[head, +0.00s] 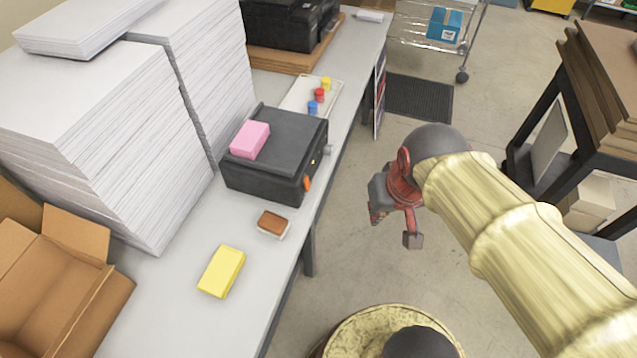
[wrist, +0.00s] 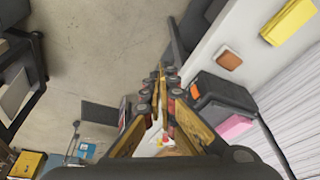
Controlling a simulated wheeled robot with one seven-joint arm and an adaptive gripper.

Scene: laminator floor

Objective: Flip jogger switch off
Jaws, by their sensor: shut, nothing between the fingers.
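The jogger looks to be the dark grey box (head: 262,188) on the long table, with a pink block (head: 249,140) on top. An orange switch (head: 307,184) sits on its aisle-facing side; whether it is on or off I cannot tell. My gripper (head: 396,213) hangs over the floor to the right of the table, apart from the box. In the wrist view its fingers (wrist: 162,78) are together and empty. There the dark box (wrist: 222,98) lies right of the fingers, with the orange switch (wrist: 194,91) showing.
The table (head: 185,315) also bears tall paper stacks (head: 95,110), a yellow block (head: 221,271), a brown-and-white block (head: 273,223), a tray (head: 300,92) with small coloured pieces, and a black machine (head: 290,22). An open carton (head: 60,280) is at left. Floor beside the table is clear.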

